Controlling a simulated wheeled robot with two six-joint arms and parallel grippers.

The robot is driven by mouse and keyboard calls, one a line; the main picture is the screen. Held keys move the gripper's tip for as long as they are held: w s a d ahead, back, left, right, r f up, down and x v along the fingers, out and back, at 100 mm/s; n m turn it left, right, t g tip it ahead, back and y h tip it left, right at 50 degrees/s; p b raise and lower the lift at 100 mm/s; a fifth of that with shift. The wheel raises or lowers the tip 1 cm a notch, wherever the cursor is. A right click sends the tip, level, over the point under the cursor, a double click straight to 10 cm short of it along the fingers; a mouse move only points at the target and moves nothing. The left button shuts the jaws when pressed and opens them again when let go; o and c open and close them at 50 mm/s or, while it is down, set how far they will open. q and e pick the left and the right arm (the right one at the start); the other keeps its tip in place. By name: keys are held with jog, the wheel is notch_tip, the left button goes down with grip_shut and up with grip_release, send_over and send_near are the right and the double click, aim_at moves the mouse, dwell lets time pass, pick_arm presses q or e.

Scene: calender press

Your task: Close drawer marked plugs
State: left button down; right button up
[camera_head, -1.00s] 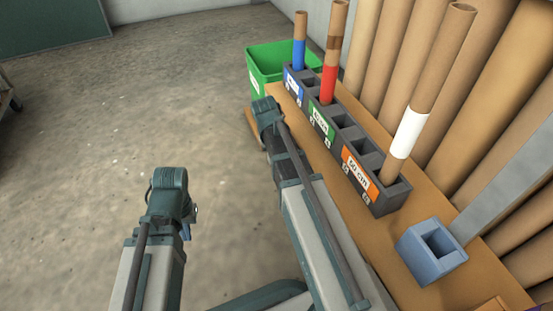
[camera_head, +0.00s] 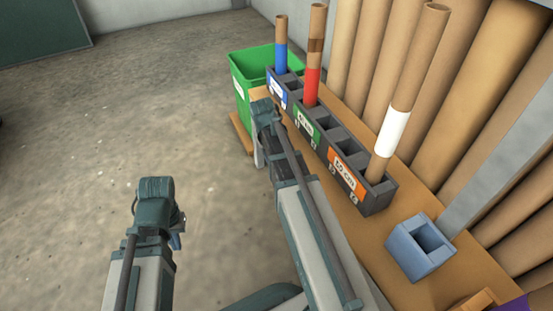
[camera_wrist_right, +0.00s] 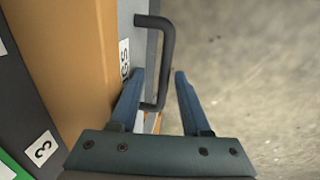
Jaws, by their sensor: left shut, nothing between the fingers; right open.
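In the right wrist view a light grey drawer front (camera_wrist_right: 140,45) stands beside the orange table top. Its label (camera_wrist_right: 124,60) shows only a few last letters, which look like "GS"; a finger hides the rest. A dark bar handle (camera_wrist_right: 167,62) juts from the front. My right gripper (camera_wrist_right: 160,76) is open, with the handle's near end between its fingers. I cannot tell how far the drawer stands out. In the head view my left gripper (camera_head: 177,241) is shut and empty over the floor, mostly hidden under its wrist.
The orange table (camera_head: 370,233) carries a dark tube rack (camera_head: 378,200) with several slots and three tubes, and a blue-grey square holder (camera_head: 408,250). A green bin (camera_head: 240,95) stands beyond. Tall brown tubes (camera_head: 475,80) line the right. The floor at left is clear.

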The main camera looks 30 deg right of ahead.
notch_tip(320, 180, up, 14)
jog(key=a+p, duration=0.2)
jog(key=p, duration=1.1)
jog(key=shift+a+f, duration=0.2)
jog(key=shift+a, duration=0.05)
jog(key=s+a+n, duration=0.2)
jog(key=s+a, duration=0.5)
jog(key=a, duration=0.5)
jog(key=s+a+n, duration=0.3)
jog(key=s+a, duration=0.5)
jog(key=a, duration=0.3)
notch_tip(320, 180, up, 34)
jog(key=y+p, duration=0.1)
jog(key=p, duration=3.3)
jog(key=shift+w+a+m+p, duration=0.2)
jog(key=shift+w+m+p, duration=0.05)
jog(key=shift+m+p, duration=0.05)
jog(key=shift+f, duration=0.1)
